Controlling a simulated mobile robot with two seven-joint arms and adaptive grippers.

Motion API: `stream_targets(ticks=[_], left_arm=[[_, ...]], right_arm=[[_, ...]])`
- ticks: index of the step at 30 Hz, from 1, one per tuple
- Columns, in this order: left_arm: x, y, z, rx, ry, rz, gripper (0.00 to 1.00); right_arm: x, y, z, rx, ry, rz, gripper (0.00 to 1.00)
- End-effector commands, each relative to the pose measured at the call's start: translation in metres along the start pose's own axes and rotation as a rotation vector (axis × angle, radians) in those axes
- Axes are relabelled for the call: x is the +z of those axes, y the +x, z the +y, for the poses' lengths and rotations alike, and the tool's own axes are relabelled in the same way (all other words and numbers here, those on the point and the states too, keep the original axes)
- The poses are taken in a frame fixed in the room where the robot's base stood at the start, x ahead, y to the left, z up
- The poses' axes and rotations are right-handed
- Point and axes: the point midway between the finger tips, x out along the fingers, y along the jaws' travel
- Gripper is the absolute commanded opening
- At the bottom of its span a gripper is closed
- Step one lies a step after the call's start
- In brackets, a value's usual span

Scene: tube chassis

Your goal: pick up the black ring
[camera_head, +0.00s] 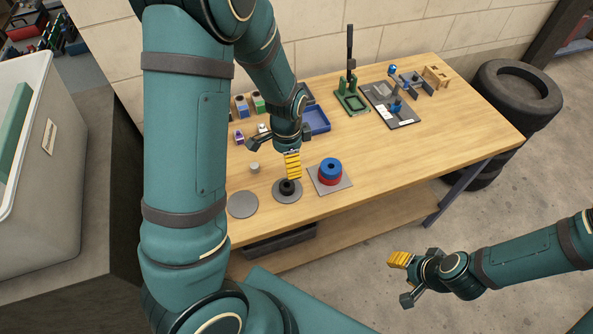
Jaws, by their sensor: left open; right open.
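The black ring (287,187) lies on a round grey disc (287,197) near the front edge of the wooden table. My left gripper (274,157) is open and points down just above and behind the ring. Its yellow finger pad ends close to the ring's far side in the picture; I cannot tell whether they touch. Nothing shows between its fingers. My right gripper (405,279) is open and empty, out over the floor in front of the table.
A blue ring (330,167) sits on a red ring on a square grey plate (344,183), right of the black ring. A bare grey disc (242,205) and small grey cylinder (254,168) are to the left. A blue tray (317,121) and green press (352,103) stand behind.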

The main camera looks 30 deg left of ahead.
Motion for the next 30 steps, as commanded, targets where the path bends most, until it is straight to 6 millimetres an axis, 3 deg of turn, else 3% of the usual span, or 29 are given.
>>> stream_targets(ticks=[4, 12, 23, 30], left_arm=[[0.001, 0.014, 0.000, 0.002, 0.003, -0.005, 0.85], [0.001, 0.065, -0.001, 0.002, 0.001, -0.005, 0.85], [0.002, 0.095, -0.002, 0.001, 0.001, -0.002, 0.85], [0.005, 0.129, -0.006, 0.002, 0.001, -0.003, 0.85]], right_arm=[[0.001, 0.002, 0.001, 0.000, 0.001, -0.001, 0.47], [0.001, 0.007, 0.003, 0.001, 0.002, 0.000, 0.47], [0.001, 0.008, 0.003, 0.001, 0.001, 0.001, 0.47], [0.001, 0.008, 0.003, 0.001, 0.001, 0.001, 0.47]])
